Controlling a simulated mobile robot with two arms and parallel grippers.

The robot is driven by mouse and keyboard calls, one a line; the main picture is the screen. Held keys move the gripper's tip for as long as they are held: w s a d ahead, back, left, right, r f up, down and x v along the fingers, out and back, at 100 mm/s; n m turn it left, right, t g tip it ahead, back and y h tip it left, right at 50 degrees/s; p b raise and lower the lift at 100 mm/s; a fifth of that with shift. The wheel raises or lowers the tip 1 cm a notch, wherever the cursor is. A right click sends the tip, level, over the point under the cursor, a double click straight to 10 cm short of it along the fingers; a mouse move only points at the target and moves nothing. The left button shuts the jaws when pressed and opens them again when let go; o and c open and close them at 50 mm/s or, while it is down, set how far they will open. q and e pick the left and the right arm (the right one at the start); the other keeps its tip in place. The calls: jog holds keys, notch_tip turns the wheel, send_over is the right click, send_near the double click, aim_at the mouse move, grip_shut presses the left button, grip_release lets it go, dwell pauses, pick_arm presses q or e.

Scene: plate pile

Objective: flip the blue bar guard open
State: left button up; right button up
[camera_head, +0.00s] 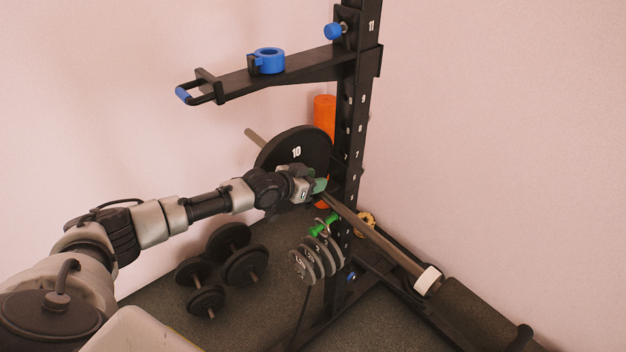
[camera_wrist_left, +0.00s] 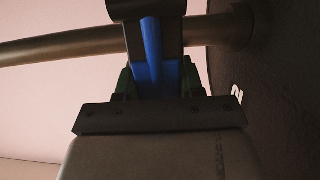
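My left gripper (camera_head: 320,186), with green fingertips, is at the rack's upright beside the black plate marked 10 (camera_head: 297,151). In the left wrist view a blue part with black sides (camera_wrist_left: 153,45), which looks like the bar guard, stands between the green fingers (camera_wrist_left: 158,82). It fills most of the gap; whether the fingers press on it does not show. A metal bar (camera_wrist_left: 60,46) runs behind it to the dark plate. In the head view the gripper hides the guard. My right gripper is out of view.
The black upright (camera_head: 354,115) carries an arm (camera_head: 300,72) with a blue ring (camera_head: 267,60) above my gripper. Small plates (camera_head: 316,259) hang below it. Dumbbells (camera_head: 207,301) lie on the floor. A long bar (camera_head: 375,236) slopes down to the right. An orange roll (camera_head: 324,112) stands behind.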

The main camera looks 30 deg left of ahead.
pick_arm(q)
grip_shut()
